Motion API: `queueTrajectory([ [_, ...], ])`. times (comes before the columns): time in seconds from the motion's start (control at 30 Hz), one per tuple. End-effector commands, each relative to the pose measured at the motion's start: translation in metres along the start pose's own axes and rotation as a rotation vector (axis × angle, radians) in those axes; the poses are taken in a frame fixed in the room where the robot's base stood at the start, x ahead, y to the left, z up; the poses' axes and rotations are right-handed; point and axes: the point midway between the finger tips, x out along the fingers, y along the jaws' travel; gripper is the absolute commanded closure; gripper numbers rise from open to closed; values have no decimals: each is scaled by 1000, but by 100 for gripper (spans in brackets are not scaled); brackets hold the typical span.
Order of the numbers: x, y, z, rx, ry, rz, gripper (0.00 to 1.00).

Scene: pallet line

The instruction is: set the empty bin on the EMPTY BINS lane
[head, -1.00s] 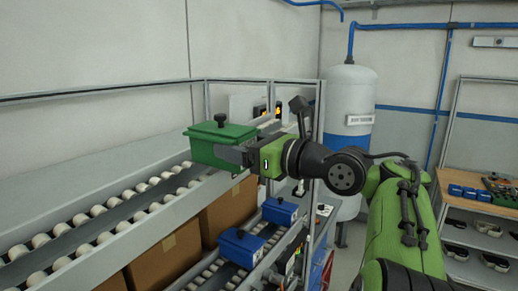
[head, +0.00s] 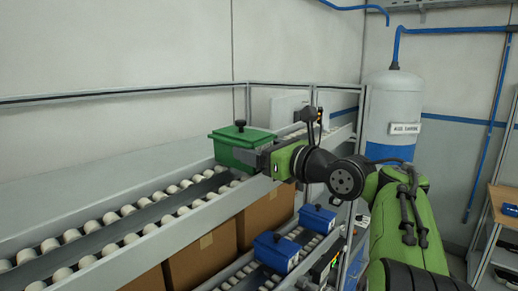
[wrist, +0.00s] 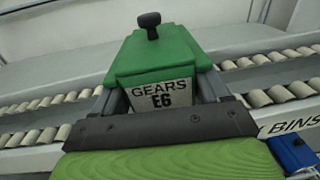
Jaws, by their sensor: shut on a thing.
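The green bin (head: 236,150) has a lid with a dark knob and sits at the upper roller lane (head: 120,226). In the wrist view the bin (wrist: 152,58) carries a label reading GEARS E6. My gripper (head: 264,160) is shut on the bin's near side, with a finger on either side of the label in the wrist view (wrist: 160,98). The bin is level, over or on the rollers; I cannot tell whether it touches them. Part of a lane sign ending in BINS (wrist: 290,127) shows at the right in the wrist view. The bin's inside is hidden by the lid.
Two blue bins, one nearer (head: 276,252) and one farther (head: 317,219), stand on a lower roller lane. Cardboard boxes (head: 200,258) sit below the upper lane. A white and blue tank (head: 391,112) stands behind my arm. The upper rollers to the left are clear.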

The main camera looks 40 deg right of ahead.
Motion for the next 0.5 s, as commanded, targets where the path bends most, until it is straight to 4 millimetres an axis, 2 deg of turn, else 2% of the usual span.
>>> queueTrajectory([
  [0.5, 0, 1, -6, 1, -1, 1, 100],
])
